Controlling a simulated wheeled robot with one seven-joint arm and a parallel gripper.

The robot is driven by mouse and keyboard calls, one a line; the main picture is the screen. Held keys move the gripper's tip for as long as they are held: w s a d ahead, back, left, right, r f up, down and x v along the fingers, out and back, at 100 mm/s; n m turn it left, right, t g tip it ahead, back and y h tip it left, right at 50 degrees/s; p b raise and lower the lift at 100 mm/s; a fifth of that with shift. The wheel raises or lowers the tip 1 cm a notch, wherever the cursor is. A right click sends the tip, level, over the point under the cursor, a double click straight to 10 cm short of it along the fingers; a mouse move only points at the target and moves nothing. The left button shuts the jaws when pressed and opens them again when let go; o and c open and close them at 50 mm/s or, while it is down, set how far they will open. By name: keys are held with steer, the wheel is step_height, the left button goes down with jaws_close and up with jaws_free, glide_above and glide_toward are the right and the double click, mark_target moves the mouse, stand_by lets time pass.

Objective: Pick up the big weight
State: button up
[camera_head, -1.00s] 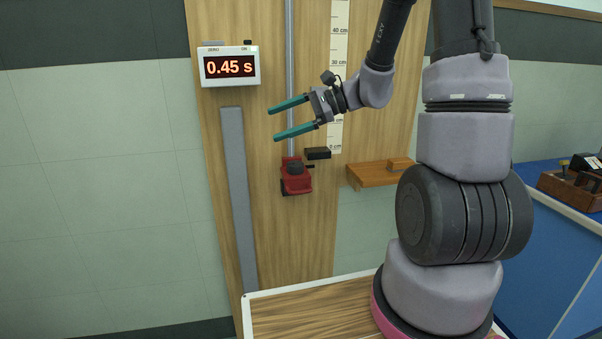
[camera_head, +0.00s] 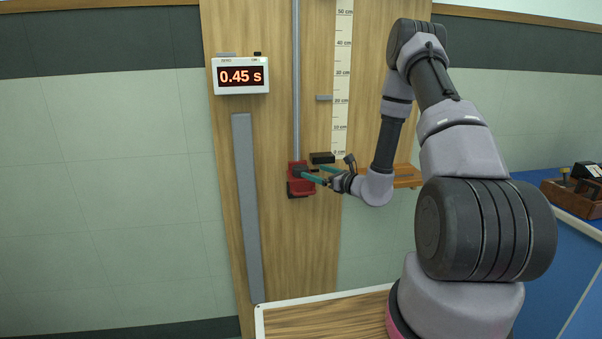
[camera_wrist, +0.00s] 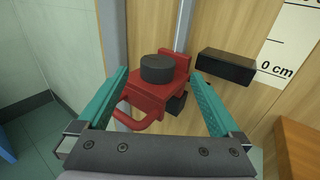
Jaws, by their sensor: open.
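A dark round cylinder, which looks like the big weight (camera_wrist: 157,66), sits upright on a red carriage (camera_wrist: 150,100) in the wrist view. The red carriage also shows in the head view (camera_head: 299,188), low on the metal rail of the wooden board. My gripper (camera_head: 312,175) has its teal fingers reaching to the carriage from the right. In the wrist view my gripper (camera_wrist: 160,74) is open, with one finger on each side of the cylinder and carriage. I cannot tell whether either finger touches them. Nothing is held.
A black block (camera_wrist: 226,66) is fixed to the board right of the carriage, beside the scale (camera_head: 342,90). A wooden shelf (camera_head: 407,177) is farther right. A red handle (camera_wrist: 122,122) juts from the carriage. A timer (camera_head: 240,76) reads 0.45 s. A wooden box (camera_head: 570,198) stands on the blue bench.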

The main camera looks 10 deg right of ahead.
mark_target(303, 168)
steer(key=x, duration=0.6)
steer(key=shift+w+a, duration=0.15)
steer(key=shift+a, duration=0.1)
steer(key=shift+c, duration=0.3)
steer(key=c, duration=1.5)
steer(key=shift+o, duration=0.2)
